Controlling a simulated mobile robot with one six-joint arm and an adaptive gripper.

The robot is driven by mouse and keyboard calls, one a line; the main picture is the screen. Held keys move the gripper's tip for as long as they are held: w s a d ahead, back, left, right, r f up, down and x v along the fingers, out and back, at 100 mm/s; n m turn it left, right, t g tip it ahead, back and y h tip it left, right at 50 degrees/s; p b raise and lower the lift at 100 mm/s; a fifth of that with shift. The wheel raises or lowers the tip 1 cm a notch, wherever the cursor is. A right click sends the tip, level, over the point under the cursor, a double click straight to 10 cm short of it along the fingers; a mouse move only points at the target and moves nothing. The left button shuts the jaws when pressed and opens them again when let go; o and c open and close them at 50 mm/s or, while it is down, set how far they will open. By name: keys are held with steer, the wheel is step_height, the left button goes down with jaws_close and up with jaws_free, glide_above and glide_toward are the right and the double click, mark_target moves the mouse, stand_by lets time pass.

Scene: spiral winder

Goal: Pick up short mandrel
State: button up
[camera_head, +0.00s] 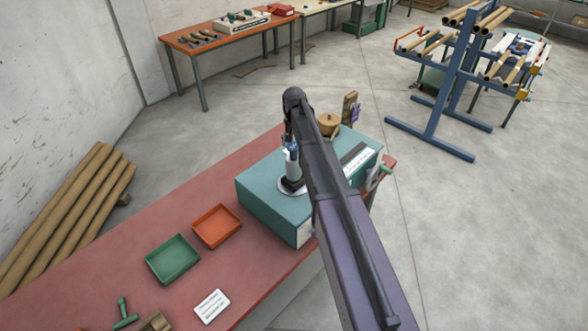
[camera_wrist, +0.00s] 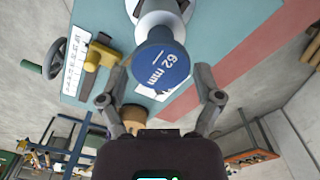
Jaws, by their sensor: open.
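A short white upright cylinder with a blue round cap marked "62 mm" (camera_wrist: 163,66) appears to be the short mandrel. In the head view the white mandrel (camera_head: 292,165) stands on a dark base on the teal machine box, under the end of my arm. My gripper (camera_wrist: 160,72) is open, one finger on each side of the blue cap in the wrist view. I see no clear contact between fingers and mandrel. In the head view my arm largely hides the gripper.
The teal box (camera_head: 270,200) stands on a red-topped bench (camera_head: 130,235). A green tray (camera_head: 172,259) and an orange tray (camera_head: 217,226) lie to its left. A tan spool (camera_head: 328,122) and a handwheel (camera_wrist: 56,56) are close by. A blue rack (camera_head: 454,90) stands apart at the right.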

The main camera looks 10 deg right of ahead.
steer(key=shift+f+b, duration=1.7)
steer(key=shift+f, duration=0.3)
steer(key=shift+s, duration=0.1)
steer(key=shift+a, duration=0.1)
steer(key=c, duration=1)
steer(key=shift+r, duration=0.2)
steer(key=shift+c, duration=0.2)
step_height(320, 180, up, 3)
steer(key=p, duration=0.3)
steer(key=shift+r+p, duration=0.15)
steer(key=shift+p, duration=0.15)
steer(key=shift+c, duration=0.2)
steer(key=s+a+r+p, duration=0.1)
steer(key=s+a, duration=0.1)
steer(key=s, duration=1.3)
steer(key=shift+s+a+r, duration=0.2)
steer(key=shift+s+a, duration=0.1)
steer(key=shift+s, duration=0.05)
steer(key=shift+r+p, duration=0.15)
steer(key=shift+p, duration=0.25)
